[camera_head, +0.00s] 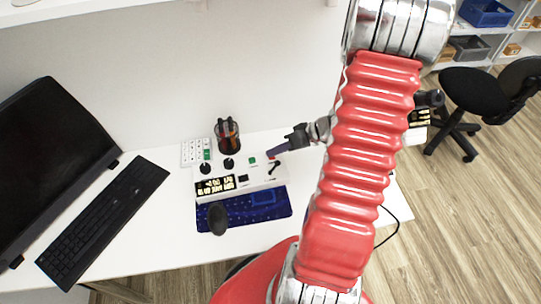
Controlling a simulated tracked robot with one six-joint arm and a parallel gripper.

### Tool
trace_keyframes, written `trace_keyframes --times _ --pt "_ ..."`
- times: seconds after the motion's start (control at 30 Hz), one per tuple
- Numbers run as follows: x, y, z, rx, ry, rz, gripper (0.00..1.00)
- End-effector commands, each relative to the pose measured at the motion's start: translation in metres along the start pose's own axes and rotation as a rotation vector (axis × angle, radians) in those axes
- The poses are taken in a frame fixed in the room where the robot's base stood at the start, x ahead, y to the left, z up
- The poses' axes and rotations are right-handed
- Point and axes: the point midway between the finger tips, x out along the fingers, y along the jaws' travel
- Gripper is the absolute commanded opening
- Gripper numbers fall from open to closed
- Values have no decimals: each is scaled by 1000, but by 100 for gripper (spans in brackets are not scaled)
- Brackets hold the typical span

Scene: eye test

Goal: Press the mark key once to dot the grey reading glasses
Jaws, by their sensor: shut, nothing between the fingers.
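A white console (263,178) stands on the white desk, with black knobs, a lit black display (214,184), a small green key (252,161) and a small red spot near my fingertips. I cannot tell which key is the mark key. My gripper (279,150) is shut and empty, its dark fingers pointing left over the console's back right part. I cannot tell whether it touches the console. I cannot make out the grey reading glasses. A dark blue mat (270,205) lies in front of the console, with a dark rounded object (217,217) over its left part.
A white keypad (190,152) and a dark pen cup (229,142) stand behind the console. A black keyboard (100,220) and monitor (50,160) are at left. My red arm covers the desk's right part.

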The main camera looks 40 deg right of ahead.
Motion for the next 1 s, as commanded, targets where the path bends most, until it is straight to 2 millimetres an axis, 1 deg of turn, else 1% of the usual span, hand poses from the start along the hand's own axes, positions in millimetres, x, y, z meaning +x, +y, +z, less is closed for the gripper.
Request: trace_keyframes --times 0.27,0.7,1.0 --pt "0 0 0 0 0 0 0" --pt "-12 -8 -9 0 0 1 0" --pt "-14 -10 -10 1 0 0 0"
